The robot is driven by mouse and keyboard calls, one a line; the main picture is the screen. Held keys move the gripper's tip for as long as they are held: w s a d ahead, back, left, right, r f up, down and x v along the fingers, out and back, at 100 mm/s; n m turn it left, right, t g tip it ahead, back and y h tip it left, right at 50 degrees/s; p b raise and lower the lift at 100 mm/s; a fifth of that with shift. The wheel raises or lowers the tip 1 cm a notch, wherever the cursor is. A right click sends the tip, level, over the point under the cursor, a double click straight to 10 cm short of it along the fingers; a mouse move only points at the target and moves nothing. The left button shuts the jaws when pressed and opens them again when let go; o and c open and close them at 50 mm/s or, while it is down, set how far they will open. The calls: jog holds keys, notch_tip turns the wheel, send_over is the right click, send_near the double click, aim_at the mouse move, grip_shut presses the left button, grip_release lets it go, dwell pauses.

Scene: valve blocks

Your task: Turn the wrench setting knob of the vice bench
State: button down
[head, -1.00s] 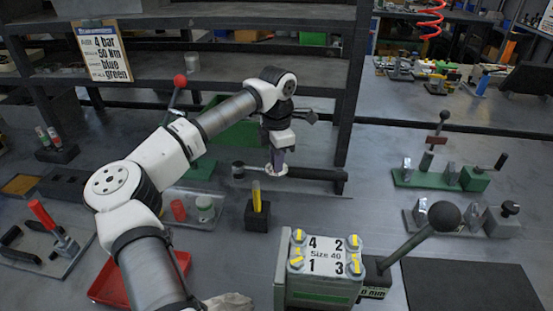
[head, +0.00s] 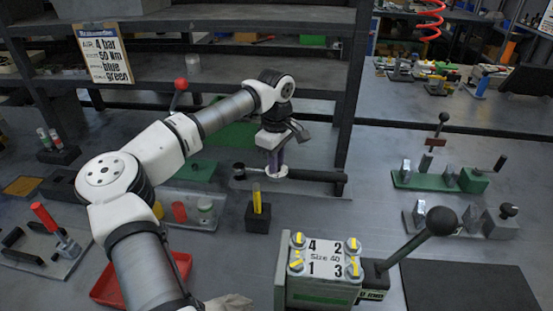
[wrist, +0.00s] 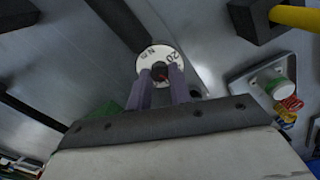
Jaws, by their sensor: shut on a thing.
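The wrench (head: 318,176) lies on the bench top beyond the valve block, with a dark handle and a round head at its left. Its setting knob has a white dial (wrist: 172,57) marked "20" and "N m", with a dark hub. The dial also shows in the head view (head: 276,174), under my gripper (head: 275,163). My gripper points down, and its purple fingers (wrist: 160,77) are shut on the knob's hub, one on each side. The fingers hide the near part of the dial, and I cannot make out a pointer clearly.
A sign (head: 104,53) reads 4 bar, 50 Nm, blue, green. A black holder with a yellow piece (head: 257,211) stands close in front of the wrench. The valve block (head: 322,262) with a ball lever is at front. A shelf post (head: 351,90) rises behind right.

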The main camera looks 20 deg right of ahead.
jog(key=m+p, duration=0.1)
jog(key=m, duration=1.2)
jog(key=shift+m+p, duration=0.4)
dwell(0.3)
jog(key=c, duration=1.3)
grip_release()
